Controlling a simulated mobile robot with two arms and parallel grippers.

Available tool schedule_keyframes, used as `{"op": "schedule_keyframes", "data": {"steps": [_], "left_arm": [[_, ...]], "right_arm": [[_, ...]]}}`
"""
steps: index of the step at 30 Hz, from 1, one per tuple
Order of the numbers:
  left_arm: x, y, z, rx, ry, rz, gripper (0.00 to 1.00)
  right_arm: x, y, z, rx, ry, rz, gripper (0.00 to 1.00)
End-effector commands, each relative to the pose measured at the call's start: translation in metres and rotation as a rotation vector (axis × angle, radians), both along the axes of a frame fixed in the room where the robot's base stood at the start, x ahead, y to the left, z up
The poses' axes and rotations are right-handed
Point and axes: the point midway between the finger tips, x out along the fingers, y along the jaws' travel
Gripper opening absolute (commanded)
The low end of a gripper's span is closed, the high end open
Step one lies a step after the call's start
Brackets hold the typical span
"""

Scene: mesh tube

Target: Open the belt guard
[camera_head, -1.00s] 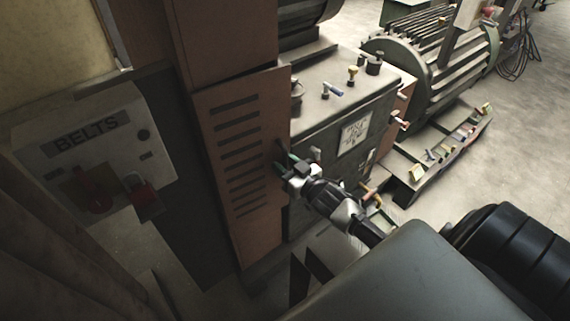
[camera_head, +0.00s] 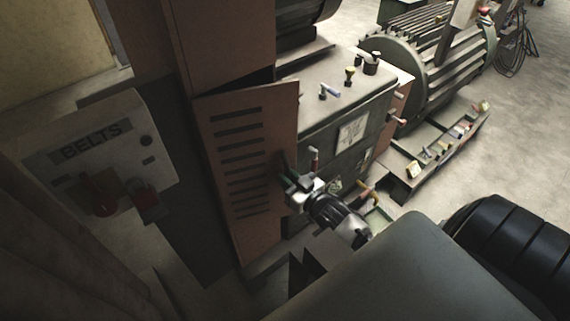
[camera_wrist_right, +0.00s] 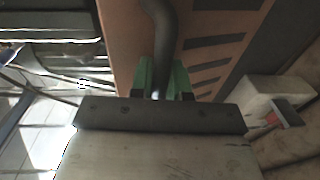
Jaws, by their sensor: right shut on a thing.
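The belt guard (camera_head: 222,183) is a tall orange-brown panel with a column of dark slots, left of centre in the head view. It stands slightly ajar, with a dark gap at its top edge. It also fills the upper middle of the right wrist view (camera_wrist_right: 125,45). My right gripper (camera_head: 286,178) is at the guard's right edge. In the wrist view its green fingertips (camera_wrist_right: 163,80) are shut on the guard's dark curved handle (camera_wrist_right: 163,40). The handle's lower end is hidden between the fingers. My left gripper is not in view.
A grey control box labelled BELTS (camera_head: 95,150) with red parts is at the left. A grey-green machine cabinet (camera_head: 350,105) stands right of the guard, with small items on top. A ribbed motor (camera_head: 440,55) stands behind it. Open floor (camera_head: 530,130) is at the far right.

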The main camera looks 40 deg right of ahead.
Motion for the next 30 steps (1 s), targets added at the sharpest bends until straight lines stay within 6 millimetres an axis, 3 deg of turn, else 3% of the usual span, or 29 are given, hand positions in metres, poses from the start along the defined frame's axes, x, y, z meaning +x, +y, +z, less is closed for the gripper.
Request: {"op": "schedule_keyframes", "data": {"steps": [3, 12, 30], "left_arm": [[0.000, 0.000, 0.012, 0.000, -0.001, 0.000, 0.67], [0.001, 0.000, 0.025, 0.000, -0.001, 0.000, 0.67], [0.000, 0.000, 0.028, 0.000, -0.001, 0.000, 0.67]], "right_arm": [[-0.015, 0.010, 0.003, 0.001, 0.003, 0.001, 0.00], [-0.038, 0.029, 0.002, -0.002, 0.000, 0.002, 0.00], [-0.046, 0.037, 0.000, -0.005, -0.002, 0.004, 0.00]]}}
